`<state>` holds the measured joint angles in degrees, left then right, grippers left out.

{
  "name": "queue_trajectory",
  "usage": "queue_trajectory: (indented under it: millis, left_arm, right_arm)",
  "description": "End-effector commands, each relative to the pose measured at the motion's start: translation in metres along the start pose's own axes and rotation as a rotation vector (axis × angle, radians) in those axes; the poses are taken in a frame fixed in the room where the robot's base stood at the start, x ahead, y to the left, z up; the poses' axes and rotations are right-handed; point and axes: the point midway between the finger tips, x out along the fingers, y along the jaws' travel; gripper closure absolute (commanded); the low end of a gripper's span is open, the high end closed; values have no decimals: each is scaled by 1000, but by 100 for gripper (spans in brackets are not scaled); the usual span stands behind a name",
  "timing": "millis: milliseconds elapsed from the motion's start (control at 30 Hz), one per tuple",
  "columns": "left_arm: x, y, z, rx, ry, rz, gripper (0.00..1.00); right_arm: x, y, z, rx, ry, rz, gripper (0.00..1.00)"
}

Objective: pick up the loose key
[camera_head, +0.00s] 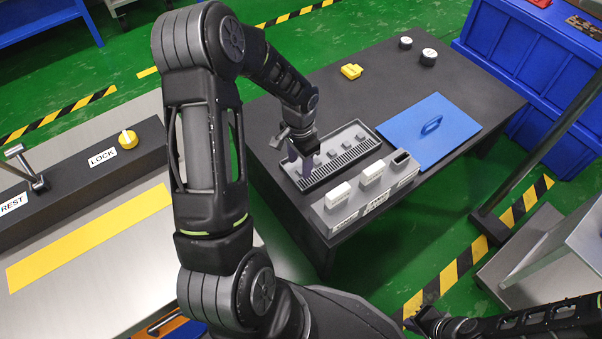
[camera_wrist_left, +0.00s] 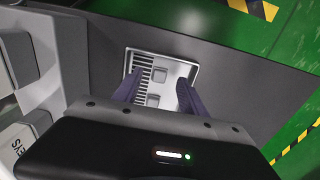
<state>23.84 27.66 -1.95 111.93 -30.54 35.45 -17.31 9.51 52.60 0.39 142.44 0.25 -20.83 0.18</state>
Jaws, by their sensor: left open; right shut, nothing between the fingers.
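My left gripper (camera_head: 303,160) is open and points down over the grey tray (camera_head: 364,127) on the dark table. In the left wrist view its two purple fingers (camera_wrist_left: 158,92) stand apart above the tray (camera_wrist_left: 193,70), with small grey blocks (camera_wrist_left: 159,75) between them. I cannot tell whether one of these blocks is the loose key, or whether the fingers touch anything. A grey rack (camera_head: 347,222) beside the tray holds white blocks (camera_head: 372,170) and has one dark, empty-looking opening. In the left wrist view its label reads KEYS. My right gripper (camera_head: 425,318) is shut at the lower right, away from the table.
A yellow piece (camera_head: 351,71) lies behind the tray. A blue panel with a handle (camera_head: 431,133) lies to the right. Two round white-topped knobs (camera_head: 428,57) stand at the table's back. A bench with a LOCK knob (camera_head: 128,139) is on the left.

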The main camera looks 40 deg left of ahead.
Motion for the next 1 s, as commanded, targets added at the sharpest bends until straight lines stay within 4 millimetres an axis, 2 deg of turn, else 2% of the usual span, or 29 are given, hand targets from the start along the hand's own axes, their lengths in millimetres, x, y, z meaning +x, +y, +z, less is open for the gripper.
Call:
queue_trajectory:
  millis: [33,167,767,1000]
  left_arm:
    - [12,0,0,0,-2,1,51]
    - [23,0,0,0,0,1,51]
    - [23,0,0,0,0,0,51]
    - [23,0,0,0,0,0,68]
  right_arm:
    - [7,3,-1,2,3,1,100]
    - [10,5,-2,3,6,2,100]
    - [9,4,-2,3,7,2,100]
    - [9,4,-2,3,7,2,100]
